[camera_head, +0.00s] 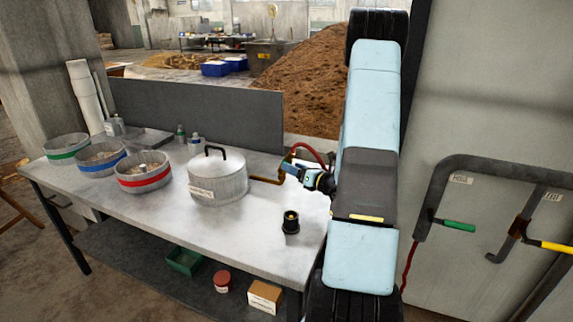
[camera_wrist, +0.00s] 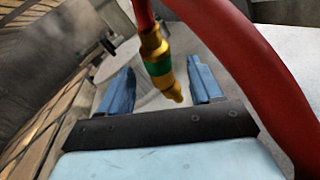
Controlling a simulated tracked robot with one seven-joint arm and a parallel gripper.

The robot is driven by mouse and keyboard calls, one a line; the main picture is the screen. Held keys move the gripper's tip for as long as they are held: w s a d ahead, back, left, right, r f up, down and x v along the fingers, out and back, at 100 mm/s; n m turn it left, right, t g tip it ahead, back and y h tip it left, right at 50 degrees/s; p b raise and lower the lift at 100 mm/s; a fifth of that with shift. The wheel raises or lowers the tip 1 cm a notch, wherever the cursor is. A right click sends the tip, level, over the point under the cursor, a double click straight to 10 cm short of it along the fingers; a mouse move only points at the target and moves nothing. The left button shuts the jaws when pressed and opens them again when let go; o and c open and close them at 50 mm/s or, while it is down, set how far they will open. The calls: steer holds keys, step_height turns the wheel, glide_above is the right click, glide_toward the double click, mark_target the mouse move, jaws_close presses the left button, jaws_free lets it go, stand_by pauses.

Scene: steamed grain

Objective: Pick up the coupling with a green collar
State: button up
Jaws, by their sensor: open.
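The coupling with a green collar (camera_wrist: 157,62) shows in the wrist view. It is brass with a green band and sits at the end of a red hose (camera_wrist: 240,60). It appears between the two blue fingers of my gripper (camera_wrist: 160,88), with a gap on each side. My gripper is open. In the head view my gripper (camera_head: 290,168) is at the right end of the table, by a brown pipe and the red hose (camera_head: 308,149). The coupling is too small there to make out clearly.
A lidded metal pot (camera_head: 218,180) stands left of my gripper, with a brown pipe (camera_head: 266,180) at its side. A black cylindrical fitting (camera_head: 290,222) stands on the table (camera_head: 250,235). Banded sieves stand at the left. A grey wall with pipes (camera_head: 485,165) is at the right.

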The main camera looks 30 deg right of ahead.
steer(key=shift+r+x, duration=0.15)
steer(key=shift+x, duration=1.35)
steer(key=shift+r+x, duration=0.1)
steer(key=shift+x, duration=1.35)
steer(key=shift+c, duration=0.4)
jaws_close()
